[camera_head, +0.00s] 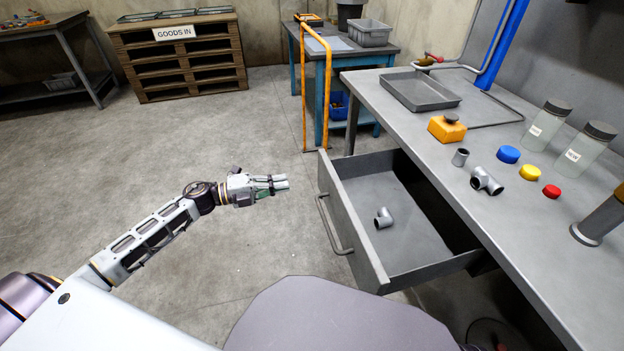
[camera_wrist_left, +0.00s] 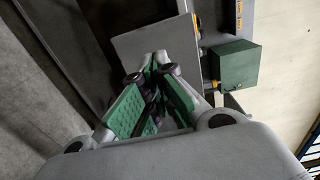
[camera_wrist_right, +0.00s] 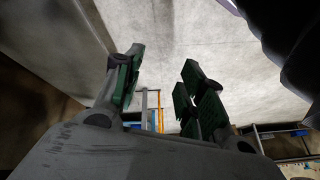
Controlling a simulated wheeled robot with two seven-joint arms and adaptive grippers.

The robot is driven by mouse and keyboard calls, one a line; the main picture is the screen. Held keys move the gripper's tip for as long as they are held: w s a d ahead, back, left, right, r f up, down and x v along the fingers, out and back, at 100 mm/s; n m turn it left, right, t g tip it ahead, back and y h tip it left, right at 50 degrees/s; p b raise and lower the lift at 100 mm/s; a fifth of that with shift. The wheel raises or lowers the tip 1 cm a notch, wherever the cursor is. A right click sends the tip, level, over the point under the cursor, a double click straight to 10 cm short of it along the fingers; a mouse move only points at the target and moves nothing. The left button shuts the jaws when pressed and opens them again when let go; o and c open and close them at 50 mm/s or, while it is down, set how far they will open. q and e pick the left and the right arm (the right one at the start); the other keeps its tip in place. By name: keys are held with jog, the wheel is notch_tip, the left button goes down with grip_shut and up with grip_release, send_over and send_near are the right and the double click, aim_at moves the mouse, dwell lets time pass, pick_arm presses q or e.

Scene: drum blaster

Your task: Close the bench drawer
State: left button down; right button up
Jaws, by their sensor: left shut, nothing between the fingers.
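The bench drawer (camera_head: 362,220) is pulled well out from under the grey workbench (camera_head: 447,118). Its front panel faces left and carries a bar handle (camera_head: 332,225). My left gripper (camera_head: 284,183) is to the left of the drawer front, apart from it, with its fingers pointing right. It is shut and empty; its green pads meet in the left wrist view (camera_wrist_left: 157,72). My right gripper shows only in the right wrist view (camera_wrist_right: 158,80), with its fingers apart and nothing between them.
A grey pipe elbow (camera_head: 383,218) lies in the drawer. The bench top holds a tray (camera_head: 421,103), an orange-yellow button box (camera_head: 446,128), pipe fittings (camera_head: 487,181), coloured caps and jars (camera_head: 546,124). An orange rail (camera_head: 326,95) stands beyond the drawer. The floor on the left is clear.

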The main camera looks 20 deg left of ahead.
aim_at(322, 176)
pick_arm(q)
jog(key=shift+b+x, duration=0.85)
jog(key=shift+x, duration=2.55)
jog(key=shift+b+x, duration=0.4)
jog(key=shift+x, duration=1)
pick_arm(e)
notch_tip(322, 176, down, 6)
jog(key=a, duration=0.1)
jog(key=shift+s+a+f+t+y, duration=0.15)
jog(key=shift+f+t+y, duration=0.05)
jog(key=shift+t+y, duration=0.1)
pick_arm(q)
jog(key=shift+w, duration=0.1)
pick_arm(e)
jog(key=shift+w+r, duration=0.2)
jog(key=shift+r, duration=0.1)
pick_arm(q)
jog(key=shift+d, duration=0.1)
